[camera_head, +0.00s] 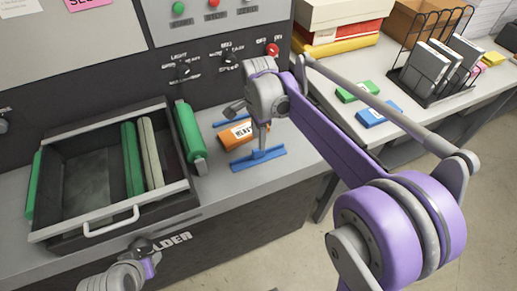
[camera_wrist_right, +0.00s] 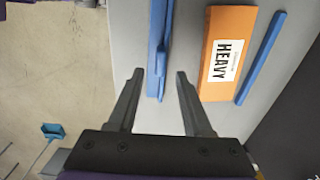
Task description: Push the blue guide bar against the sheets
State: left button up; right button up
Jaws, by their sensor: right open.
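The blue guide bar (camera_head: 270,157) lies on the grey bench in front of an orange stack labelled HEAVY (camera_head: 235,136), apparently the sheets. In the right wrist view a strip of bare bench separates the bar (camera_wrist_right: 157,22) from the orange stack (camera_wrist_right: 212,85). My right gripper (camera_wrist_right: 160,73) is open, its fingertips either side of the bar's raised blue handle; I cannot tell if they touch it. In the head view the right gripper (camera_head: 261,147) points down over the bar and partly hides it. My left arm's end (camera_head: 145,250) shows at the lower left, its fingers unclear.
A second thin blue strip (camera_wrist_right: 262,58) lies along the stack's far side. A green roller (camera_head: 189,132) and a dark open drawer (camera_head: 120,215) with rollers stand left. The control panel (camera_head: 222,70) rises behind. A side table (camera_head: 440,108) at right holds green and blue packs.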

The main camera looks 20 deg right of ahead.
aim_at(259, 155)
notch_tip(259, 155, down, 6)
dwell(0.4)
grip_shut()
dwell(1.2)
